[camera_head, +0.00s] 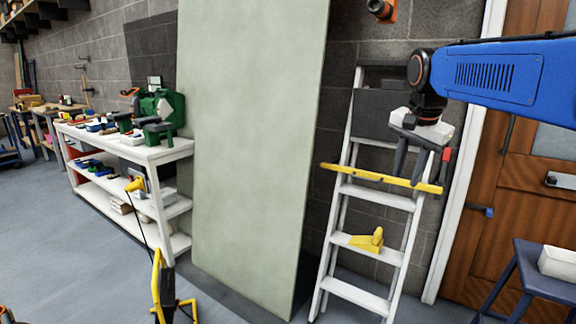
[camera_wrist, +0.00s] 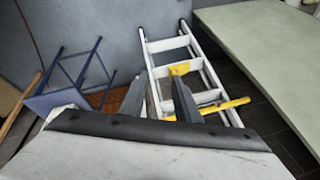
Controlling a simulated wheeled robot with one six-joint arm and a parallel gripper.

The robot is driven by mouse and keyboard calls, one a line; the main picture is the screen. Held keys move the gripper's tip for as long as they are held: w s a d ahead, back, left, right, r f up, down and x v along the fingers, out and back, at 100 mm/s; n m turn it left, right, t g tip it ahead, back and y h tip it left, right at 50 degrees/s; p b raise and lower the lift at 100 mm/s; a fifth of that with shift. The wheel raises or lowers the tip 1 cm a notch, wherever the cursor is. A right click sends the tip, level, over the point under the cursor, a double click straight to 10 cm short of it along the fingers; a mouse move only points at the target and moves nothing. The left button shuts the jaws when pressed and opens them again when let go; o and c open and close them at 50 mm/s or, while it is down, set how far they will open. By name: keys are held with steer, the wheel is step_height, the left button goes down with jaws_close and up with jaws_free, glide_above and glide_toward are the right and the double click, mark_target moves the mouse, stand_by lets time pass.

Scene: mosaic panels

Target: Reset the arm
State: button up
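My gripper (camera_head: 409,172) hangs below the blue arm at the right of the head view, in front of the stepladder. A yellow bar (camera_head: 365,175) lies across the ladder, close to the fingertips in the head view. Whether they touch it cannot be told.
A yellow object (camera_head: 367,240) sits on a lower ladder step. A pale green panel (camera_head: 250,130) stands left of the ladder. A white workbench (camera_head: 168,150) with tools is farther left. A wooden door (camera_head: 490,190) and a blue stool (camera_head: 545,283) are at the right. Some floor is clear at the left.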

steer(key=s+f+n, duration=0.5)
steer(key=s+f, duration=0.6)
steer(key=s, duration=0.2)
steer(key=s+f+n+t, duration=0.1)
steer(key=s+f+n, duration=0.4)
steer(key=s+f, duration=0.6)
steer(key=s, duration=0.3)
steer(key=shift+s+a+n+y, duration=0.3)
